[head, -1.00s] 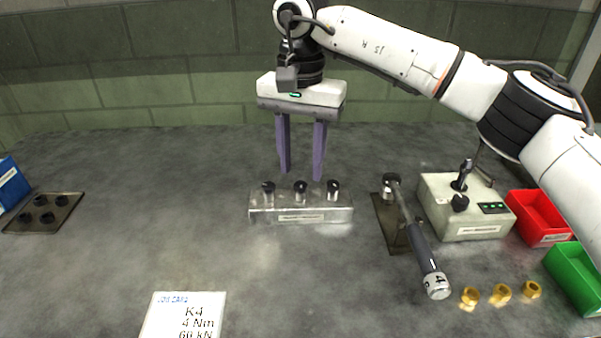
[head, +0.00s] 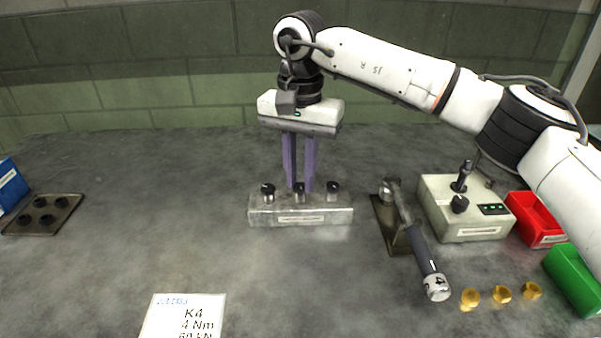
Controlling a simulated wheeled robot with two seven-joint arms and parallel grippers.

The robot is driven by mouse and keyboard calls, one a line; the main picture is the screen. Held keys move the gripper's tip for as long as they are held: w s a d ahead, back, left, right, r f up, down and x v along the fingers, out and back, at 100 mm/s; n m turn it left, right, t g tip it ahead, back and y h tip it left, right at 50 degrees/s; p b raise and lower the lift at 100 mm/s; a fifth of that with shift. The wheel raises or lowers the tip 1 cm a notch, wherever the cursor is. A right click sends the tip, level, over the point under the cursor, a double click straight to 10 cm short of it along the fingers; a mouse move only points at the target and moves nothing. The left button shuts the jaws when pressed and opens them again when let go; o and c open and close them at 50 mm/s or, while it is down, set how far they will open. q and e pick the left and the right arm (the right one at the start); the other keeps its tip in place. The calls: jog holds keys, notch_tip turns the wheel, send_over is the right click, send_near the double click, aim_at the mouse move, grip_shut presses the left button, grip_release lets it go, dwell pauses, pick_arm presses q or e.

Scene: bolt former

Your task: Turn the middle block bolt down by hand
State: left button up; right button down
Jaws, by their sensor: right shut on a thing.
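A metal block (head: 265,216) stands in the middle of the table with a row of three black-headed bolts. The middle block bolt (head: 299,197) stands upright between the left bolt (head: 268,194) and the right bolt (head: 333,193). My right gripper (head: 299,188) points straight down over the block. Its two purple fingers are shut on the head of the middle bolt, one on either side. The fingertips partly hide behind the bolt heads. My left gripper does not show.
A wrench (head: 420,248) rests on a dark plate (head: 383,213) right of the block. Beyond are a control box (head: 455,222), a red bin (head: 537,222), a green bin (head: 575,280) and brass nuts (head: 501,293). A job card (head: 183,318) lies in front.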

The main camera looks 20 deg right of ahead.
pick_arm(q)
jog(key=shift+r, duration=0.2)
pick_arm(e)
jog(key=shift+m, duration=0.3)
